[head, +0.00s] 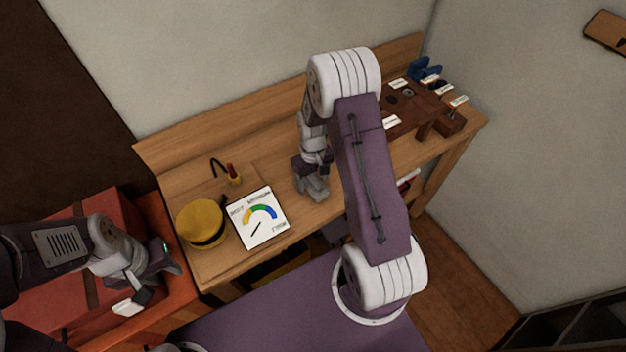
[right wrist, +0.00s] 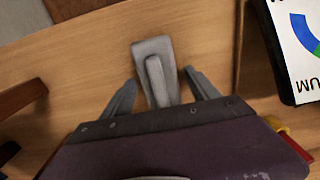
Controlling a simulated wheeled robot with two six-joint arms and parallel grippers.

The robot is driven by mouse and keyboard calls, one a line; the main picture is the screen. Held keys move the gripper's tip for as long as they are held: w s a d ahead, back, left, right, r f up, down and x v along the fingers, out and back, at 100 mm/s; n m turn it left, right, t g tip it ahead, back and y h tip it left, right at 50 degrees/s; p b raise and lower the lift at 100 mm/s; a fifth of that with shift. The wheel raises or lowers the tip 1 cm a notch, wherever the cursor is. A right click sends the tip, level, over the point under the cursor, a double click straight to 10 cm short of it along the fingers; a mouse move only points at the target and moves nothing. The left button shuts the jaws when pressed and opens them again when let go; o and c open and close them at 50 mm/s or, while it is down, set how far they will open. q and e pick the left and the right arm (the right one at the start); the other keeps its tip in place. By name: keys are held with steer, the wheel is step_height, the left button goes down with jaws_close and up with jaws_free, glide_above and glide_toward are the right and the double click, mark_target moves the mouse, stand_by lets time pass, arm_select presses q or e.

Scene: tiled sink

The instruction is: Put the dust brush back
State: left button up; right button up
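A light grey piece (right wrist: 152,52) with a flat base and a raised narrow handle lies on the wooden bench. It may be the dust brush, but I cannot tell for certain. My right gripper (right wrist: 160,92) is over it, with its fingers apart on either side of the handle and visible gaps between. In the head view, my right gripper (head: 313,190) is low over the bench, right of the gauge panel. My left gripper (head: 158,278) is open and empty above the red chest. Part of the bench is hidden behind my right arm.
A brown rack (head: 405,100) with white labels and a blue item (head: 424,69) stand at the right end. The red chest (head: 60,290) is at left.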

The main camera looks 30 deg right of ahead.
mark_target(313, 177)
step_height(313, 177, up, 12)
steer(key=s+a+m+t, duration=0.1)
steer(key=s+a, duration=0.6)
steer(key=s, duration=0.5)
steer(key=shift+s+a+f, duration=0.2)
steer(key=shift+s+a, duration=0.05)
